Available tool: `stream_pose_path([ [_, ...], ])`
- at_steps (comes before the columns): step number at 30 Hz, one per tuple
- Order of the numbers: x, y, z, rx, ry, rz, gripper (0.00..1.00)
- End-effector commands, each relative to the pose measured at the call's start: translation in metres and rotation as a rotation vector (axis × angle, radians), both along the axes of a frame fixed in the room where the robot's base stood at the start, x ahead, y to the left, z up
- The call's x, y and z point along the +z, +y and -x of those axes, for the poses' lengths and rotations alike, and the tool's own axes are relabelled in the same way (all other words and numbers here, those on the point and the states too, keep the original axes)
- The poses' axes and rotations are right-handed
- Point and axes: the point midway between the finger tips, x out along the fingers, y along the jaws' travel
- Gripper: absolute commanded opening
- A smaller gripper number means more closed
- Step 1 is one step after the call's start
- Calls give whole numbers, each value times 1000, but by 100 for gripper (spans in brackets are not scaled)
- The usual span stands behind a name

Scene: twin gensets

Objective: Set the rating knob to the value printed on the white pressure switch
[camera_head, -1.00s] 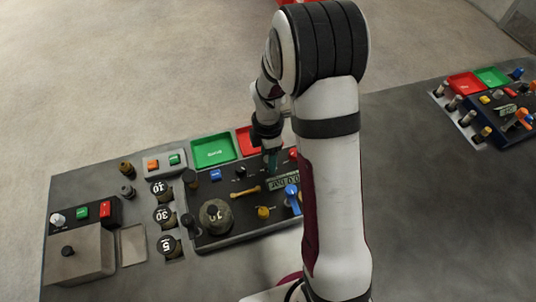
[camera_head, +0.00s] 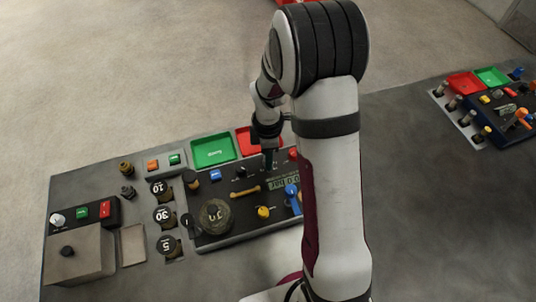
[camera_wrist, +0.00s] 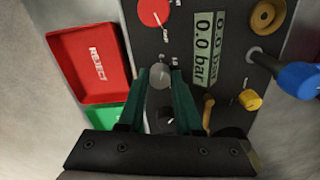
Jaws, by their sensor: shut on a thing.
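My gripper (camera_wrist: 160,70) is shut on a small grey round knob (camera_wrist: 159,76) on the dark panel (camera_wrist: 220,125). Its two green fingers stand on either side of the knob. I cannot read a scale around it, so I cannot confirm that it is the rating knob. In the head view my gripper (camera_head: 268,163) is low over the back of the panel, partly hiding the knob. No white pressure switch with a readable value can be made out. Black discs marked 10 (camera_head: 160,187), 30 (camera_head: 164,214) and 5 (camera_head: 168,244) stand left of the panel.
A display (camera_wrist: 204,46) reads 0.0 bar. A red button (camera_wrist: 154,11), a yellow knob (camera_wrist: 250,100) and a blue handle (camera_wrist: 298,78) are close to my fingers. The red REJECT tray (camera_wrist: 91,62) and green tray (camera_head: 213,151) lie behind the panel. A second panel (camera_head: 500,115) is far right.

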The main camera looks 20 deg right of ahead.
Motion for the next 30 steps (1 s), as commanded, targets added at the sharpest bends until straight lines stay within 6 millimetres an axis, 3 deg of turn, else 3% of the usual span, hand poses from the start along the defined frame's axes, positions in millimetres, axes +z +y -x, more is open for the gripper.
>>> stream_pose_path([
  [30,0,1,0,-958,0,-1,0],
])
